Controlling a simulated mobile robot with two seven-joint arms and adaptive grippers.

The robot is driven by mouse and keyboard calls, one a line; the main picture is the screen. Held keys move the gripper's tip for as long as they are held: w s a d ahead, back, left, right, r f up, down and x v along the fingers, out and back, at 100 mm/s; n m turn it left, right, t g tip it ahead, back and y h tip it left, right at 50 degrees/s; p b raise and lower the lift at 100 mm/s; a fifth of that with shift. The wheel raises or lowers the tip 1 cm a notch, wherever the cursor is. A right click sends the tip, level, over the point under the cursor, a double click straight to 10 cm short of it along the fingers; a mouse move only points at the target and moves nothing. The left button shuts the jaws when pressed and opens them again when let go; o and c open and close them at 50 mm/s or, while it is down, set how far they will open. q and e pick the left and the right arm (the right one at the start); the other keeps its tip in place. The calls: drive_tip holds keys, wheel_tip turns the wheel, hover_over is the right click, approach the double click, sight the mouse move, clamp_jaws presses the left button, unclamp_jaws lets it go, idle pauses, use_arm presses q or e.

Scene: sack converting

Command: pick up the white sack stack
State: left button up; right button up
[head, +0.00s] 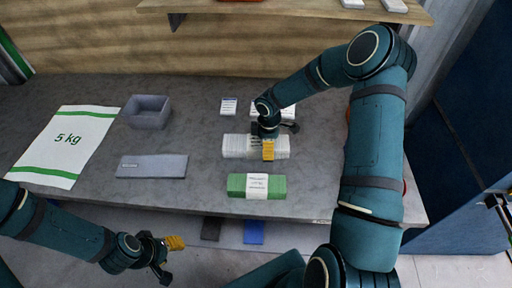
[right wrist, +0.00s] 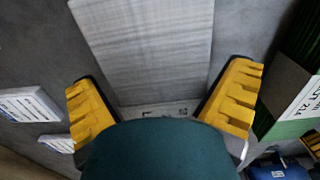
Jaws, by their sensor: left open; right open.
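The white sack stack (head: 237,146) lies on the grey table, a pale flat bundle with a band near its middle. My right gripper (head: 264,144) is over the stack and hides part of it. In the right wrist view the stack (right wrist: 150,45) lies between the two yellow fingers of the open gripper (right wrist: 164,85), with gaps at its sides. I cannot tell whether the fingertips are above it or down beside it. My left gripper (head: 168,255) is open and empty, low in front of the table, away from the stack.
A green banded stack (head: 237,185) lies just in front, also in the right wrist view (right wrist: 292,85). White labelled packs (head: 228,106) lie behind. A grey bin (head: 147,112), a grey flat piece (head: 152,166) and a 5 kg sack (head: 67,146) lie left. A wooden shelf (head: 300,8) overhangs the back.

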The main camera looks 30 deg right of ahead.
drive_tip(key=shift+f, duration=0.2)
drive_tip(key=c, duration=1.1)
drive_tip(key=shift+r, duration=0.15)
